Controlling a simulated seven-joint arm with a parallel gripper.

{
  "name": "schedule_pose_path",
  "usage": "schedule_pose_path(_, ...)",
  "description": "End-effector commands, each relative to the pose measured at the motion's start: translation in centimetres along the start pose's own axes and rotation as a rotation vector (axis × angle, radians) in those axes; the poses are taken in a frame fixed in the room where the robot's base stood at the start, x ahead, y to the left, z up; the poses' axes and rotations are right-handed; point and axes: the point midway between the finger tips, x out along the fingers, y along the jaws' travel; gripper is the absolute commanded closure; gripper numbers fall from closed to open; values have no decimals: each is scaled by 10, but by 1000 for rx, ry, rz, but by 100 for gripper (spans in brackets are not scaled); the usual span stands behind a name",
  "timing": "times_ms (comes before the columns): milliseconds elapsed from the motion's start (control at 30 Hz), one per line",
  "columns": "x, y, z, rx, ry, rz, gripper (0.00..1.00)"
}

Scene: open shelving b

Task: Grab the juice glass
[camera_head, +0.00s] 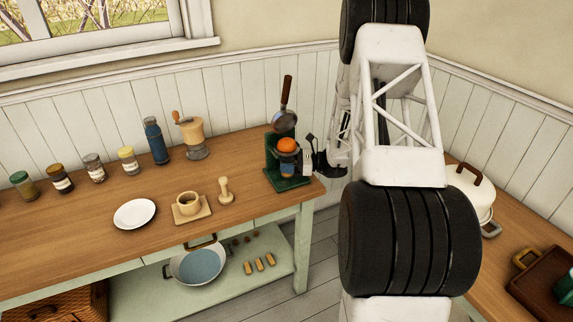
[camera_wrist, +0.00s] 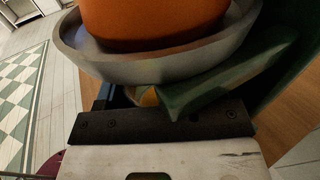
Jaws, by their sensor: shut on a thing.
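A green juicer (camera_head: 287,181) stands near the right end of the wooden counter, with an orange (camera_head: 287,145) on top. In the wrist view the orange (camera_wrist: 155,18) sits in a grey bowl (camera_wrist: 160,68) directly above my gripper. A small yellow-orange sliver under the bowl looks like the juice glass (camera_wrist: 148,97); the rest is hidden by the bowl, the green part and my gripper. My gripper (camera_head: 305,160) reaches in from the right at the juicer, below the orange. It is shut on what appears to be the glass.
A wooden pestle-like tool (camera_head: 225,191), a cup (camera_head: 188,203) and a white plate (camera_head: 134,214) stand to the left. A white pot (camera_head: 468,195) is on the right counter. A floor gap separates the counters.

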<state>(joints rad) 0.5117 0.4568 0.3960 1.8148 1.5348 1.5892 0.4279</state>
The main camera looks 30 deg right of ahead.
Motion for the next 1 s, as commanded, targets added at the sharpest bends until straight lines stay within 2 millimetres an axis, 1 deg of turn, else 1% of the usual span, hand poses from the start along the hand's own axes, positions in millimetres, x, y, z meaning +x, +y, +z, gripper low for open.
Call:
schedule_pose_path(167, -19, 0, 0, 0, 0, -2, 66)
schedule_pose_path(267, -33, -1, 0, 0, 0, -2, 66)
schedule_pose_path(467, -70, -1, 1, -1, 0, -4, 66)
schedule_pose_path(700, -118, -1, 0, 0, 0, -3, 66)
schedule_pose_path(900, -151, 0, 0, 0, 0, -2, 66)
schedule_pose_path(1000, -163, 0, 0, 1, 0, -1, 66)
